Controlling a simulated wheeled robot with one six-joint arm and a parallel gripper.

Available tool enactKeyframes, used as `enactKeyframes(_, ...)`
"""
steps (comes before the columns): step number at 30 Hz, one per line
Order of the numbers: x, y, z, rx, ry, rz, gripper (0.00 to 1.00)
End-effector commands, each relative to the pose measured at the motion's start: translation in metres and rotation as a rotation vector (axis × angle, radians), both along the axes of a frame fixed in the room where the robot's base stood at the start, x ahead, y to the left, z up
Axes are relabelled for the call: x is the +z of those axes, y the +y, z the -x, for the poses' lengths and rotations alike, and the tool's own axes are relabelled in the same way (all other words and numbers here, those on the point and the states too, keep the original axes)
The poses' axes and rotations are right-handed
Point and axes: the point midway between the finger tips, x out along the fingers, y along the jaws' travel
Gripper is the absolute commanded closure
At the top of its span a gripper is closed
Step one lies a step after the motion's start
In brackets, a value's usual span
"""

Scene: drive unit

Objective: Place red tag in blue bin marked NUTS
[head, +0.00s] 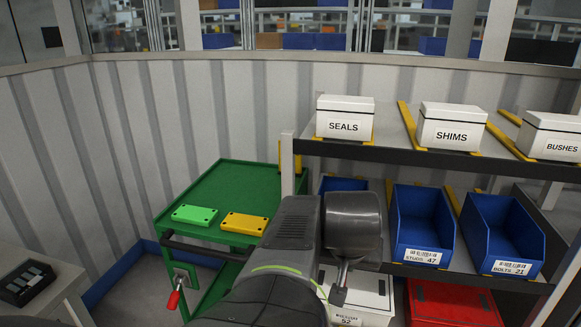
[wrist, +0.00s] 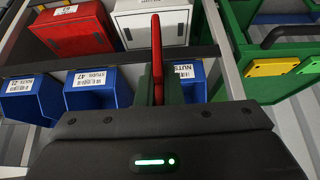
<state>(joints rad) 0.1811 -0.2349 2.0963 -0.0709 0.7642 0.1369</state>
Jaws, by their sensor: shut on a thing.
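My gripper (wrist: 158,88) is shut on the red tag (wrist: 156,45), a thin upright red strip between the two dark green fingers in the wrist view. The blue bin marked NUTS (wrist: 201,88) is just right of the fingers there, with its label partly covered by them. I cannot tell the gap between tag and bin. In the head view, the rim of a blue bin (head: 343,184) shows behind my arm, which hides most of it and its label. The tag cannot be made out in the head view.
Blue bins STUDS (head: 423,228) and BOLTS (head: 502,236) stand to the right on the same shelf. White boxes SEALS (head: 344,117), SHIMS (head: 451,126) and BUSHES (head: 552,136) sit above. A green cart (head: 233,178) stands left; a red box (head: 452,304) is below.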

Motion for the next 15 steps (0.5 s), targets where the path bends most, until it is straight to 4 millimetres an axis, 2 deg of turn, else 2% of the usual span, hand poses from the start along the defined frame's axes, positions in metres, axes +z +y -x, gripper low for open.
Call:
enactKeyframes(5,-0.004,-0.002,-0.005,0.000,-0.031,0.010,1.00)
enactKeyframes(15,-0.024,-0.012,-0.041,-0.002,-0.244,0.071,1.00)
